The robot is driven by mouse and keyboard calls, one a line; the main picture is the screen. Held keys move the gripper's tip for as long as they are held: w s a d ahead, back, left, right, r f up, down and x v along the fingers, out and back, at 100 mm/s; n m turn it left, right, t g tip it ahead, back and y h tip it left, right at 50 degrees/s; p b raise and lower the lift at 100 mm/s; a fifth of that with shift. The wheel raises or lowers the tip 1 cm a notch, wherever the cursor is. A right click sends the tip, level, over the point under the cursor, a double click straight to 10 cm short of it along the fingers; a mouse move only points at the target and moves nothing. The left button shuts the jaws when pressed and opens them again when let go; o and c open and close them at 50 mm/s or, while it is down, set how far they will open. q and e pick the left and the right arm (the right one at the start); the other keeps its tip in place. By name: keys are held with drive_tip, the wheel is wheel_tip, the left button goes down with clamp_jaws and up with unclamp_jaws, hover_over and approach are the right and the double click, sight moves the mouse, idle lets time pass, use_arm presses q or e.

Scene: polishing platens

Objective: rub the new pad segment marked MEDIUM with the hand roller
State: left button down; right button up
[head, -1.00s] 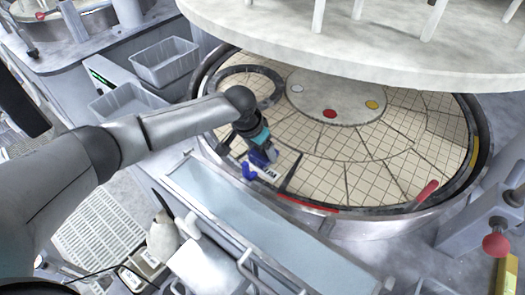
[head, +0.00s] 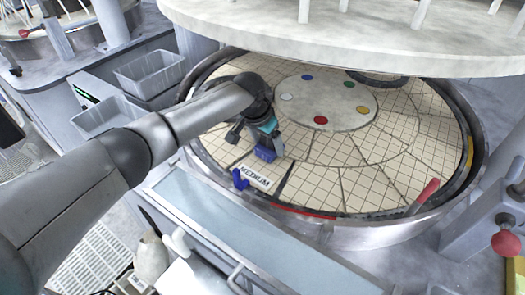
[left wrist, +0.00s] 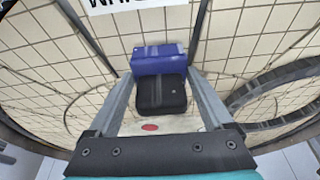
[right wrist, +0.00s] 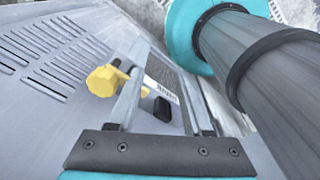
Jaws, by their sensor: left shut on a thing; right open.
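The hand roller, with a blue block-like part (head: 266,154) and a black part (left wrist: 160,94), is between the fingers of my left gripper (head: 265,132), which is shut on it. It is low over the tiled pads, inward of the white MEDIUM label (head: 257,178). I cannot tell whether it touches the surface. The pad segment (head: 272,170) carries this label near its outer edge, and part of the label shows in the left wrist view (left wrist: 120,3). A blue piece (head: 240,179) sits at the label's left end. My right gripper (right wrist: 161,60) is open and empty, outside the head view.
The grey centre plate (head: 300,110) bears coloured dots. A dark ring (head: 380,78) lies at the back. The upper platen (head: 340,35) overhangs the rear. A red-handled tool (head: 425,194) lies on the right rim. Grey bins (head: 150,73) stand left. A yellow knob (right wrist: 104,80) is near my right gripper.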

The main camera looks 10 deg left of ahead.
use_arm(q)
drive_tip(key=shift+w+d, duration=0.15)
drive_tip(key=shift+w+r+p, duration=0.1)
drive_tip(key=shift+r+p, duration=0.25)
drive_tip(key=shift+p, duration=0.15)
wheel_tip(320, 180, up, 3)
drive_tip(key=p, duration=0.2)
drive_tip(key=shift+f+p, duration=0.2)
drive_tip(key=shift+p, duration=0.1)
drive_tip(key=shift+r+p, duration=0.95)
drive_tip(key=shift+r, duration=0.4)
